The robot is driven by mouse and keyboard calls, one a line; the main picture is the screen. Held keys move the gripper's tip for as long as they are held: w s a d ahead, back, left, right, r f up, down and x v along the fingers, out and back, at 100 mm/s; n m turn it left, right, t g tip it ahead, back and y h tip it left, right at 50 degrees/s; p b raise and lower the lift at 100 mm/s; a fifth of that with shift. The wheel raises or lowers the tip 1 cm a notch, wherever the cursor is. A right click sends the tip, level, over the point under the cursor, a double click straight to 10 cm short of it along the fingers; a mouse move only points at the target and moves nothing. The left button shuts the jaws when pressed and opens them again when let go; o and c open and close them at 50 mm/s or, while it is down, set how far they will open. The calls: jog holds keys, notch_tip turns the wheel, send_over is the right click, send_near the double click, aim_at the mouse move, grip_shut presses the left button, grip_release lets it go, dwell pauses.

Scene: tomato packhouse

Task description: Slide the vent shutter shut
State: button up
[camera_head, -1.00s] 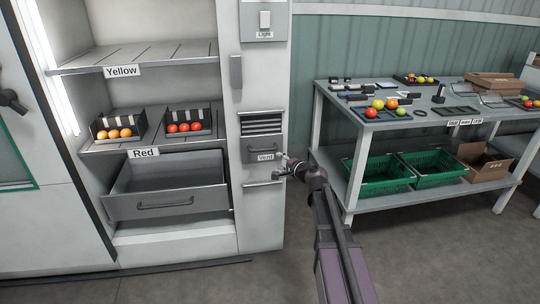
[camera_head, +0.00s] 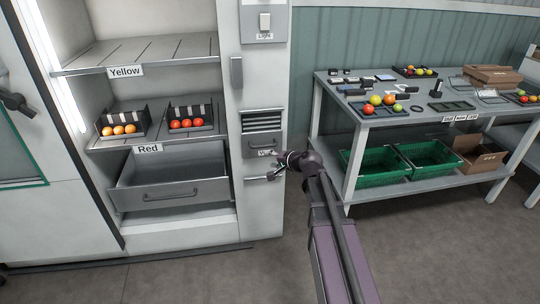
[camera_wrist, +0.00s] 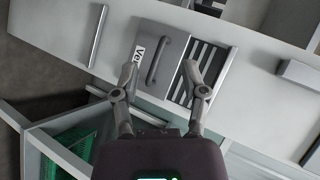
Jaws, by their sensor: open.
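The vent (camera_head: 262,122) sits on the narrow white panel right of the shelves. Its dark slats show in the upper part. The grey shutter (camera_head: 253,147) with its bar handle (camera_wrist: 167,60) covers the lower part, above a thin ledge (camera_head: 262,178). In the wrist view the shutter (camera_wrist: 150,43) lies beside the bare slats (camera_wrist: 208,67). My gripper (camera_head: 267,171) is in front of the panel, low by the shutter and partly over the "Vent" label. In the wrist view my gripper (camera_wrist: 165,75) has its fingers spread on either side of the handle, holding nothing.
An open drawer (camera_head: 170,192) juts out left of the vent panel. A worktable (camera_head: 420,118) with tomatoes, tools and green crates (camera_head: 372,167) stands to the right. A light switch (camera_head: 265,22) is above the vent. The floor between is clear.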

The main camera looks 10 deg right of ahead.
jog(key=s+a+r+n+g+h+p, duration=0.2)
jog(key=s+r+n+g+p, duration=0.3)
jog(key=s+p, duration=0.5)
jog(key=shift+s+a+r+p, duration=0.25)
jog(key=shift+s+r+p, duration=0.15)
jog(key=shift+r+p, duration=1.25)
jog(key=shift+f+p, duration=0.3)
jog(key=shift+f, duration=0.05)
jog(key=w+d+f+m+t+b, duration=0.4)
jog(key=w+b, duration=0.4)
jog(key=b, duration=0.3)
jog(key=w+d+f+m+t+y+b, duration=0.1)
jog(key=w+d+f+m+t+b, duration=0.3)
jog(key=w+f+b, duration=0.4)
jog(key=m+t+b, duration=0.1)
jog(key=m+b, duration=0.1)
jog(key=b, duration=0.2)
jog(key=shift+w+b, duration=0.3)
jog(key=shift+w, duration=0.1)
